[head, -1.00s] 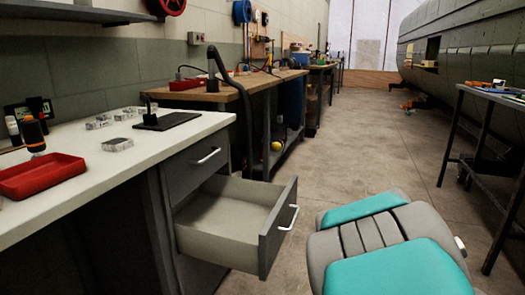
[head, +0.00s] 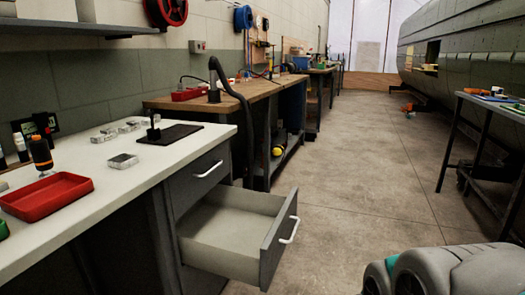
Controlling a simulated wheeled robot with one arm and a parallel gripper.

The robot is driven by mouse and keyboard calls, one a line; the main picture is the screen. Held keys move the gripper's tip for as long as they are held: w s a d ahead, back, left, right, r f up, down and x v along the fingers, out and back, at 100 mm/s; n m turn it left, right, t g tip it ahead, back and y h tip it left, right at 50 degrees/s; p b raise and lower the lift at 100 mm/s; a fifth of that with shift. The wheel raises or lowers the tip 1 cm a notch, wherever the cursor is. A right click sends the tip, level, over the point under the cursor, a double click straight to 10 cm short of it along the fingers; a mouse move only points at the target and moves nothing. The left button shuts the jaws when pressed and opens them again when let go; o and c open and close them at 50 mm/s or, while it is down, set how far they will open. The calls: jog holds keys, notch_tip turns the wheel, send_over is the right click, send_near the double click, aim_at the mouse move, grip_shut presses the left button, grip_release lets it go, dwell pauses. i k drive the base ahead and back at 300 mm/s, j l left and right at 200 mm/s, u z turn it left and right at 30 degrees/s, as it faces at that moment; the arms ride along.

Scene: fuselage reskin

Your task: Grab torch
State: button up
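I cannot make out a thing that is surely the torch. An upright black and orange tool (head: 41,155) stands on the white worktop at the left, behind a red tray; I cannot tell whether it is the torch. The open drawer (head: 283,240) under the worktop looks empty where I see inside. My gripper is not in view; only a grey and teal part of my own body shows at the bottom right.
The white worktop (head: 100,215) carries a red tray (head: 48,195), small metal blocks (head: 123,161) and a black plate with a stand (head: 170,134). The drawer juts into the aisle. The floor (head: 365,170) beyond is clear. A dark table (head: 490,105) stands at the right, beside the fuselage.

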aim_at(41, 119)
jog(key=u, duration=1.6)
